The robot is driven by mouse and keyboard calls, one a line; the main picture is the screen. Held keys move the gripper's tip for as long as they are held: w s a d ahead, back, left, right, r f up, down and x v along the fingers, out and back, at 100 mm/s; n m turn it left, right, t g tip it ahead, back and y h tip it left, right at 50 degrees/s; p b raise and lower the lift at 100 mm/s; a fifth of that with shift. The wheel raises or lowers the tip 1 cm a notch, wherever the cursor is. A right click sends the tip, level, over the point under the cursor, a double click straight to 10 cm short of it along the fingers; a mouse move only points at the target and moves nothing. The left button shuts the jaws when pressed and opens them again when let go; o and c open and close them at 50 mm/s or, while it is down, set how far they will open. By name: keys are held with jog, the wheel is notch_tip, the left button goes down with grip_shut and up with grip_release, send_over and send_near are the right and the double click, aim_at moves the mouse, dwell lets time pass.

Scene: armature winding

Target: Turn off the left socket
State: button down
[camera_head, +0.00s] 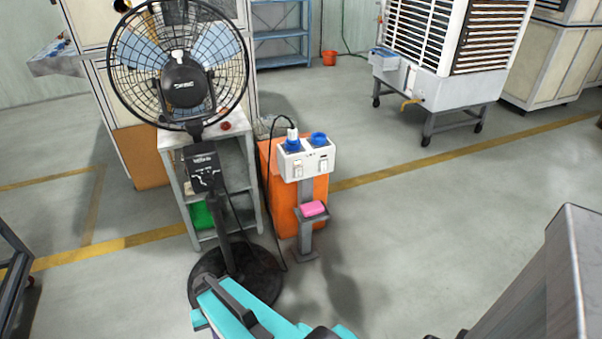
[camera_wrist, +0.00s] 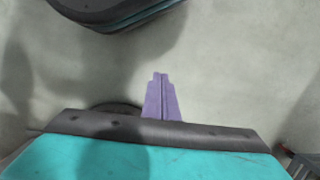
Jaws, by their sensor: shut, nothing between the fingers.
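A white socket box (camera_head: 306,161) stands on a grey post in the head view. Its left blue socket (camera_head: 293,145) holds a white plug (camera_head: 292,133) with a black cable. Its right blue socket (camera_head: 319,139) has no plug. A small switch (camera_head: 298,170) is on the front face under the left socket, and another (camera_head: 323,163) is under the right one. Their positions are too small to tell. My gripper (camera_wrist: 160,76) shows in the wrist view with purple fingers shut and empty above bare floor. The socket box is not in the wrist view.
A black stand fan (camera_head: 182,85) is left of the socket box, its round base (camera_head: 240,275) on the floor. A grey shelf (camera_head: 247,175) and an orange box (camera_head: 268,185) are behind. A pink object (camera_head: 313,208) lies on the post's small shelf.

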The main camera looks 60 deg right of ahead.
jog(key=w+d+r+m+t+h+b, duration=0.1)
jog(key=w+d+r+m+t, duration=0.3)
jog(key=d, duration=0.6)
jog(key=w+d+r+m+t, duration=0.1)
jog(key=w+d+r+m, duration=0.15)
jog(key=d+r, duration=0.5)
jog(key=w+d+r+m+t+h+b, duration=0.1)
jog(key=w+d+r+m+t, duration=0.2)
jog(key=d, duration=0.8)
jog(key=s+d+r+m+h, duration=0.2)
jog(key=s+d+r+m, duration=0.1)
jog(key=d+r, duration=0.3)
jog(key=s+d+r+m+t+h, duration=0.1)
jog(key=s+d+r, duration=0.4)
jog(key=d, duration=0.6)
jog(key=s+d+r+m+h, duration=0.3)
jog(key=s+d+r+m, duration=0.2)
jog(key=d+r, duration=0.2)
jog(key=shift+d+t+b, duration=0.3)
jog(key=shift+d+b, duration=0.15)
jog(key=shift+d, duration=0.2)
send_near(299, 171)
jog(key=shift+p+x, duration=0.4)
jog(key=shift+x, duration=2.35)
jog(key=shift+a, duration=0.15)
